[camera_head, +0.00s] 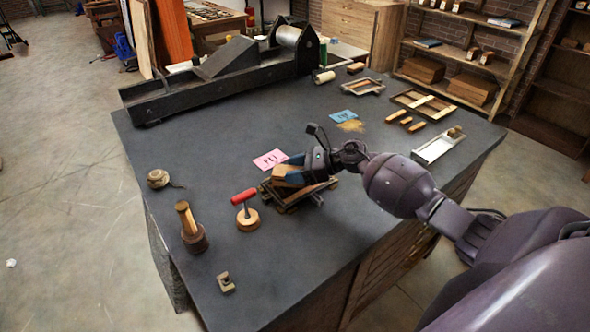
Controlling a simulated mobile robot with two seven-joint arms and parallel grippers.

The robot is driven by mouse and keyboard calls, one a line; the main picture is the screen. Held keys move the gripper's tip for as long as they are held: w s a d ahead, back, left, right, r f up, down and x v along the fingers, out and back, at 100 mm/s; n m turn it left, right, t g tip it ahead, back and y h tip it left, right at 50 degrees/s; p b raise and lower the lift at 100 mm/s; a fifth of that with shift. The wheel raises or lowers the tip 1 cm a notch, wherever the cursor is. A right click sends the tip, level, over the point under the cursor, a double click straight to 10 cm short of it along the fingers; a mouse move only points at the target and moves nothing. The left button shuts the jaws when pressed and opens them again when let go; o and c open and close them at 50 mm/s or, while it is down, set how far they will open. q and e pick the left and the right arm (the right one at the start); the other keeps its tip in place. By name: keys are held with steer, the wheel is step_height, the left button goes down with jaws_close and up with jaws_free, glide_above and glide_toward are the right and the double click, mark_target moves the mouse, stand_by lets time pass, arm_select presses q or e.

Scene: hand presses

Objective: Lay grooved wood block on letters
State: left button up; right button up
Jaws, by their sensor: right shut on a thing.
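My right gripper (296,170) reaches in from the right and is shut on a light wood block (290,177). The block is just over or in a low wooden frame (283,199) on the dark table. I cannot tell whether the block touches what lies beneath it, and its grooves are too small to make out. The letters are hidden by the block and gripper. My left gripper is not in view.
A pink card (270,159) lies just behind the frame. A black press (220,75) fills the back.

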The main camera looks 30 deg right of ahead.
steer(key=shift+f+b, duration=0.4)
steer(key=o, duration=1)
steer(key=shift+c, duration=0.2)
steer(key=shift+r, duration=0.15)
steer(key=shift+r+p, duration=0.45)
steer(key=shift+p, duration=0.2)
steer(key=b+v, duration=0.2)
steer(key=v, duration=1)
